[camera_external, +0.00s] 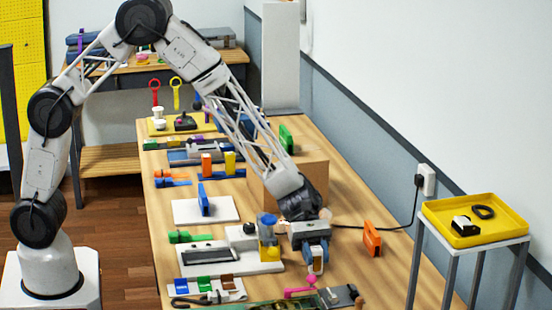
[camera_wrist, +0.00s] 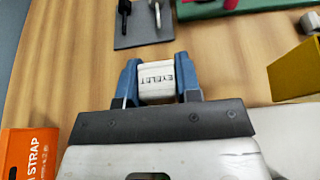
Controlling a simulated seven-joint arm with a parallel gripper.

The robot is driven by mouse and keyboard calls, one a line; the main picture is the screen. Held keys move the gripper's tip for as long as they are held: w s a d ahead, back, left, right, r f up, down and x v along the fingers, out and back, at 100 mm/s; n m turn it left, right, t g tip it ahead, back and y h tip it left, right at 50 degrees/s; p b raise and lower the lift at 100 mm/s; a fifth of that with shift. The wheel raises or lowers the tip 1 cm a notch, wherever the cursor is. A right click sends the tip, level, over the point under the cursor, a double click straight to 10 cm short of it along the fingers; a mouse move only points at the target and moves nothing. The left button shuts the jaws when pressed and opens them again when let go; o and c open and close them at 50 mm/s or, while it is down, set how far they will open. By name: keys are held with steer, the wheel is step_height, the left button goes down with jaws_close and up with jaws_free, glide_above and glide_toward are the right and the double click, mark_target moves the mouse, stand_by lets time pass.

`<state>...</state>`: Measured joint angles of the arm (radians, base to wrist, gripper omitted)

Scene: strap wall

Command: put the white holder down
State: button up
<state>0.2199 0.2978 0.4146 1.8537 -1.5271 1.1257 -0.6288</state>
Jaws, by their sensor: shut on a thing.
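The white holder (camera_wrist: 156,82), with the word EYELET on it upside down, sits between the two blue fingers of my gripper (camera_wrist: 157,92) in the wrist view. The gripper is shut on it from both sides. In the external view my gripper (camera_external: 316,258) points down over the near right part of the wooden table, and the white holder (camera_external: 315,267) shows between the fingers. I cannot tell whether its underside touches the table.
A pink piece (camera_external: 300,292) and a dark plate (camera_external: 340,296) lie close in front. A yellow block (camera_external: 268,240) stands left of the gripper, an orange box (camera_external: 372,238) to its right. Bare wood lies between. A yellow tray (camera_external: 480,222) stands on a separate stand.

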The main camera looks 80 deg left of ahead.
steer(key=o, duration=1)
steer(key=shift+r, duration=0.15)
steer(key=v, duration=1.2)
